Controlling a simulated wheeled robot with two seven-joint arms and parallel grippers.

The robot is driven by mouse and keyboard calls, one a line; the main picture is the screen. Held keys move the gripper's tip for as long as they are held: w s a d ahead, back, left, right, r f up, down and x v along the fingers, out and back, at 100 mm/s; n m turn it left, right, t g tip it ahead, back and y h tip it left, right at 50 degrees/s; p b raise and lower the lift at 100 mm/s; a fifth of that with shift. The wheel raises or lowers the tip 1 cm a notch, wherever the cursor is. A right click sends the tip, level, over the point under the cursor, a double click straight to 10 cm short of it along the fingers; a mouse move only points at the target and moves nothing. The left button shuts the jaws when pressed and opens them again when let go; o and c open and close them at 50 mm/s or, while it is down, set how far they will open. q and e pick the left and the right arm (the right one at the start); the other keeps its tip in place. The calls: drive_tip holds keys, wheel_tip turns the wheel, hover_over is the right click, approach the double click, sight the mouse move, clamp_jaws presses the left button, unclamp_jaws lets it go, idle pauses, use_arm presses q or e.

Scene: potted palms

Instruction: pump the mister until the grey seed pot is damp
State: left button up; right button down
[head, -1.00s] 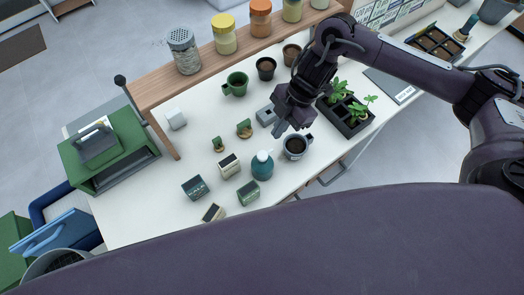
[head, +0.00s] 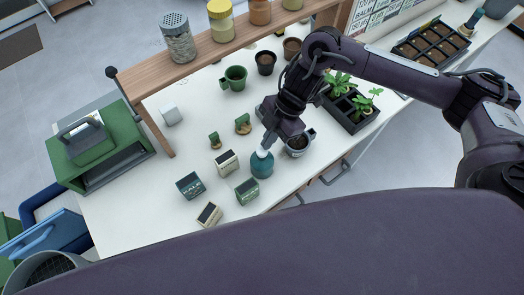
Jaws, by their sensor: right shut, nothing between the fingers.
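The mister (head: 262,165) is a teal bottle with a pale top, standing upright near the table's front edge. My right gripper (head: 267,146) is shut and empty, with its fingertips at the mister's top; I cannot tell whether they touch it. The grey seed pot (head: 299,151), with dark soil in it, stands just right of the mister and is partly hidden by the gripper. I cannot tell whether its soil is damp. My left gripper is not in view.
Seed boxes (head: 190,186) stand left of the mister. A black planter tray (head: 357,119) with seedlings is to the right. A green mug (head: 234,77) and dark pots (head: 266,63) stand behind, below a wooden shelf (head: 200,62).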

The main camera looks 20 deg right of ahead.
sight(273, 145)
drive_tip(key=shift+f, duration=0.2)
drive_tip(key=shift+f+b, duration=0.6)
drive_tip(key=shift+f, duration=0.2)
drive_tip(key=shift+r, duration=0.1)
drive_tip(key=shift+w+d+r+p, duration=0.1)
drive_tip(key=shift+d+r+p, duration=0.05)
drive_tip(key=shift+d+p, duration=0.2)
drive_tip(key=shift+w+d+r, duration=0.15)
drive_tip(key=shift+d, duration=0.4)
drive_tip(key=shift+w+d+r, duration=0.15)
drive_tip(key=shift+d, duration=0.4)
drive_tip(key=shift+r, duration=0.1)
